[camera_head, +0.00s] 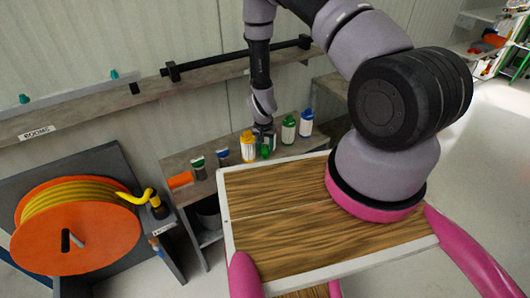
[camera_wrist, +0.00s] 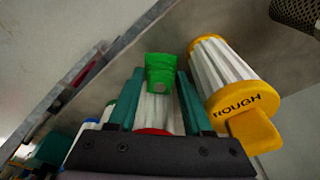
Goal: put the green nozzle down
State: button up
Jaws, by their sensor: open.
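The green nozzle (camera_wrist: 160,72) shows between the two teal fingers of my gripper (camera_wrist: 158,80) in the wrist view. A white ribbed body and a red edge show below its green part, partly hidden by the gripper's base. My gripper is open, with a finger on each side of it. In the head view my gripper (camera_head: 264,134) is low at the workbench (camera_head: 215,180), among the row of nozzles. The green nozzle is mostly hidden there; I cannot tell from the views whether it touches the bench.
A yellow nozzle marked ROUGH (camera_wrist: 232,90) stands close on the right of my gripper in the wrist view. Another green nozzle (camera_head: 288,130) and a blue one (camera_head: 306,123) stand right of it in the head view. An orange item (camera_head: 180,180) lies at the bench's left. A hose reel (camera_head: 75,225) stands left.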

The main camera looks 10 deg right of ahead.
grip_shut()
jog(key=shift+r, duration=0.15)
